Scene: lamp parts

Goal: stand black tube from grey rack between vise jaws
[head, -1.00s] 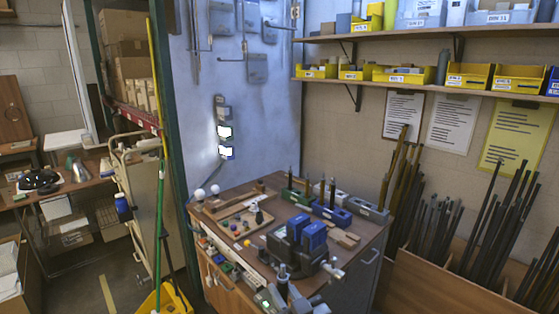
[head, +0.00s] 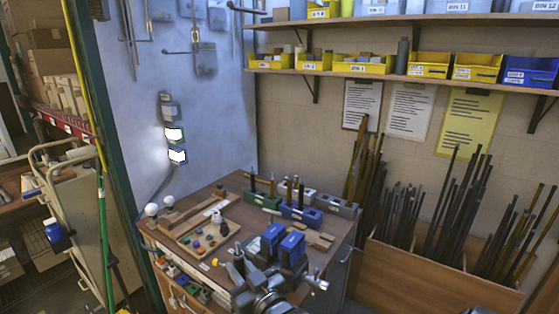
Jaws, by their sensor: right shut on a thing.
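The vise (head: 270,240) with its blue jaws (head: 292,247) stands near the front right of the bench. The grey rack (head: 335,205) lies at the bench's back right, and I see no tube standing in it. My right gripper (head: 239,262) is in front of the vise, to its left, its arm coming in from the bottom edge. It is shut on a slim dark piece, taken as the black tube (head: 238,248), which is small and partly hidden by the gripper. The gap between the jaws is hard to see. My left gripper is out of view.
A green rack (head: 262,199) and a blue rack (head: 300,215) with upright tubes stand behind the vise. A wooden board with coloured knobs (head: 205,238) lies to the left. Loose wood blocks (head: 318,240) lie right of the vise.

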